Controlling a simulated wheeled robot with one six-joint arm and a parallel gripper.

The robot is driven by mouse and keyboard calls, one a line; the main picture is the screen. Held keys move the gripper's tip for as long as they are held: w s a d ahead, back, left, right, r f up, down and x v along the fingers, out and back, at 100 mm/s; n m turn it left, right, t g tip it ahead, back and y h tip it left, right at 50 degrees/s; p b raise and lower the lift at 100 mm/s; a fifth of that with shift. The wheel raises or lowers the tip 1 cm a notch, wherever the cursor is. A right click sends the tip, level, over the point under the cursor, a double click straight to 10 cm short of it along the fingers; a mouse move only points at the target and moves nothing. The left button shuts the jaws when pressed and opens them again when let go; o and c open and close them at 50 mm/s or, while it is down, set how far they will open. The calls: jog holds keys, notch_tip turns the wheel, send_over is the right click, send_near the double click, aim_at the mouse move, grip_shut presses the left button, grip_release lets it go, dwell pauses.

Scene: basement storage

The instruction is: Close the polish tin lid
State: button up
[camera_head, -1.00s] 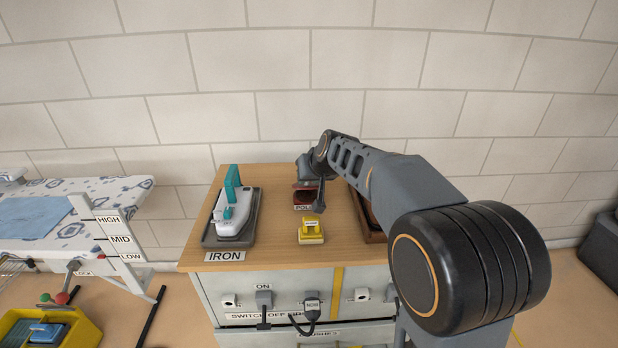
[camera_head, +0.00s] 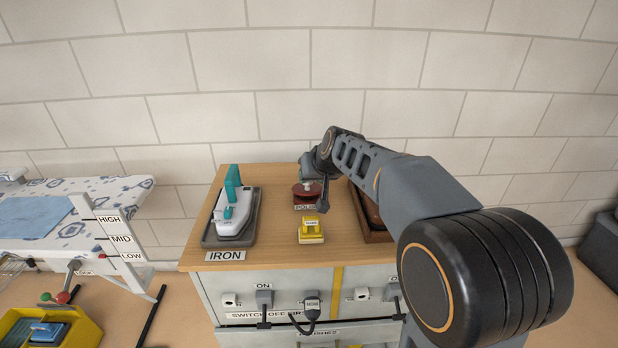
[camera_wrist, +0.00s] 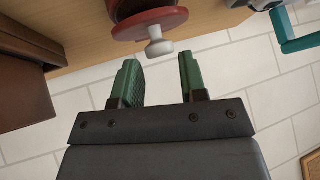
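The polish tin (camera_head: 305,199) stands toward the back middle of the wooden cabinet top, with a label on its front. Its dark red lid (camera_head: 300,188) lies over the top with a pale knob upward. In the wrist view the red lid (camera_wrist: 150,20) and its white knob (camera_wrist: 158,47) show at the top edge, just beyond the fingertips. I cannot tell whether the lid is fully seated. My gripper (camera_wrist: 160,70) is open and empty, its two green fingers apart and clear of the knob. In the head view my arm partly hides the gripper beside the tin.
An iron (camera_head: 234,215) on a grey stand is at the left of the cabinet top (camera_head: 270,240). A yellow item (camera_head: 311,232) stands in front of the tin. A brown tray (camera_head: 373,232) is to the right, partly behind my arm. The tiled wall is behind.

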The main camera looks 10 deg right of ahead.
jog(key=p+v, duration=0.1)
jog(key=v, duration=1)
jog(key=shift+s+r+p, duration=0.2)
jog(key=shift+s+p, duration=0.05)
jog(key=shift+p, duration=0.1)
jog(key=shift+c, duration=0.2)
